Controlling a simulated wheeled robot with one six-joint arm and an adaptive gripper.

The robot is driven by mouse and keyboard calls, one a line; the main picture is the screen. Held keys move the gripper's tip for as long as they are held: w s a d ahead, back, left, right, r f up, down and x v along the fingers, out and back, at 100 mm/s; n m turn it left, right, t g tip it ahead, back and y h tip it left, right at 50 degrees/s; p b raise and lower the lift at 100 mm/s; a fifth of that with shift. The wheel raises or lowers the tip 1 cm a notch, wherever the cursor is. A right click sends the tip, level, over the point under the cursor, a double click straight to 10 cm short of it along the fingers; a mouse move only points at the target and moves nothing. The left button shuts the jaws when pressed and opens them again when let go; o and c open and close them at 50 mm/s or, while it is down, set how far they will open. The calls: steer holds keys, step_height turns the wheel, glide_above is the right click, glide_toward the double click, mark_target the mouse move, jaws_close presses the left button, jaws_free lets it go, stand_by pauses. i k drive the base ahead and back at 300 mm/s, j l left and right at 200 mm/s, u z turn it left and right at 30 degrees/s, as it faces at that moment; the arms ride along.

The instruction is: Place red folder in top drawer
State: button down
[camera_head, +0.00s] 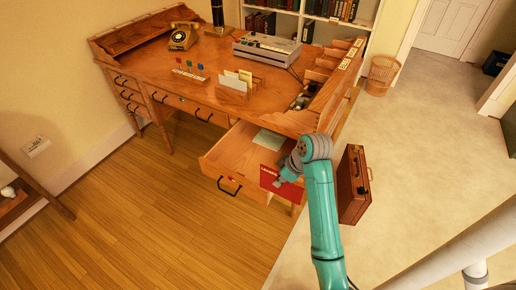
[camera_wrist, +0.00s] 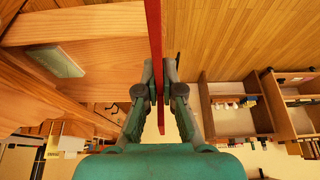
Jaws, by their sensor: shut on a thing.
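The red folder (camera_head: 268,177) is in my gripper (camera_head: 284,178), which is shut on it. In the wrist view the folder (camera_wrist: 154,35) shows edge-on as a thin red strip between the fingers of my gripper (camera_wrist: 154,92). In the head view the folder overlaps the right front part of an open desk drawer (camera_head: 226,181). I cannot tell its exact height over the drawer. The drawer is pulled out below the desktop at the right, with a dark handle. A pale green item (camera_head: 268,139) lies at its back; it also shows in the wrist view (camera_wrist: 57,62).
The wooden desk (camera_head: 150,65) holds a telephone (camera_head: 183,36), a grey typewriter-like machine (camera_head: 267,48) and a card holder (camera_head: 233,88). A brown briefcase (camera_head: 353,184) stands on the floor right of my arm. Wood floor (camera_head: 140,220) is clear at the left front.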

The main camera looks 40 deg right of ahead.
mark_target(252, 163)
steer(key=i+l, duration=0.15)
steer(key=i, duration=0.25)
steer(key=i+l, duration=0.2)
steer(key=i, duration=0.2)
